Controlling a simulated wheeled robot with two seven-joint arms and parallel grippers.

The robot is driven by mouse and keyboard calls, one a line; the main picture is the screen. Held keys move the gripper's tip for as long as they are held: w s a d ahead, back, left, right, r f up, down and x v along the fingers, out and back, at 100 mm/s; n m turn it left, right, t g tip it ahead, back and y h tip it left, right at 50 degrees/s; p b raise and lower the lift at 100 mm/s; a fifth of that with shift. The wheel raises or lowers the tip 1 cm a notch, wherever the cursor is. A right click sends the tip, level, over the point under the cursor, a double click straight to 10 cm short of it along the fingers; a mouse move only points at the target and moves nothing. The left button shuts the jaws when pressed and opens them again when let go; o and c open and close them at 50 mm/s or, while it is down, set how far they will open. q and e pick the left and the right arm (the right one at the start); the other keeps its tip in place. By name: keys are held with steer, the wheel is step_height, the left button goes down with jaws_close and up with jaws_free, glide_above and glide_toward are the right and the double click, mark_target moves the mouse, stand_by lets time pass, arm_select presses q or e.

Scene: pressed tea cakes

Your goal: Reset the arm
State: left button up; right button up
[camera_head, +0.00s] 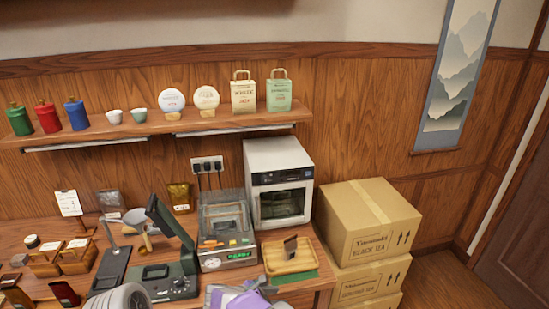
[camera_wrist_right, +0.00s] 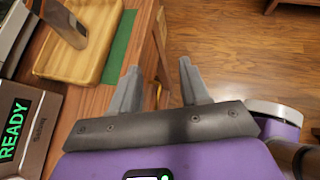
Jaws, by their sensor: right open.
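My right gripper (camera_head: 240,288) is at the bottom edge of the head view, partly cut off, with its purple body just in front of the counter. In the right wrist view its two grey fingers (camera_wrist_right: 159,82) stand apart with nothing between them. The gap looks over the counter's edge and the wooden floor. A wooden tray (camera_head: 273,268) on a green mat lies just beyond it; a dark brown flat piece (camera_head: 290,249) stands tilted in the tray. The tray also shows at upper left in the wrist view (camera_wrist_right: 103,70). My left gripper is not in view.
A sealing machine (camera_head: 222,222) reading READY and a white oven (camera_head: 278,165) stand behind the tray. Stacked cartons (camera_head: 370,215) stand at the right. A dark green device (camera_head: 165,281) and wooden boxes (camera_head: 77,258) fill the left counter. Floor at right (camera_head: 450,285) is clear.

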steer(key=s+d+f+m+g+y+b, duration=0.1)
steer(key=s+d+f+m+g+y, duration=0.25)
steer(key=s+f, duration=0.4)
steer(key=s+d+f+m+g+y, duration=0.3)
steer(key=s+f+m, duration=0.15)
steer(key=f, duration=0.55)
arm_select(q)
step_height(320, 180, down, 3)
steer(key=shift+w+f+b, duration=0.1)
steer(key=shift+f+b, duration=0.1)
steer(key=shift+b, duration=0.95)
arm_select(e)
steer(key=s+d+f+m+t+y, duration=0.1)
steer(key=s+f+m+y, duration=0.1)
steer(key=s+m, duration=0.5)
steer(key=s+d+f+m+y, duration=0.1)
steer(key=s+d+m+y, duration=0.1)
steer(key=s+m+y, duration=0.3)
steer(key=s+m, duration=0.3)
steer(key=m, duration=0.3)
steer(key=shift+f+m+t, duration=0.3)
steer(key=shift+f+t, duration=0.05)
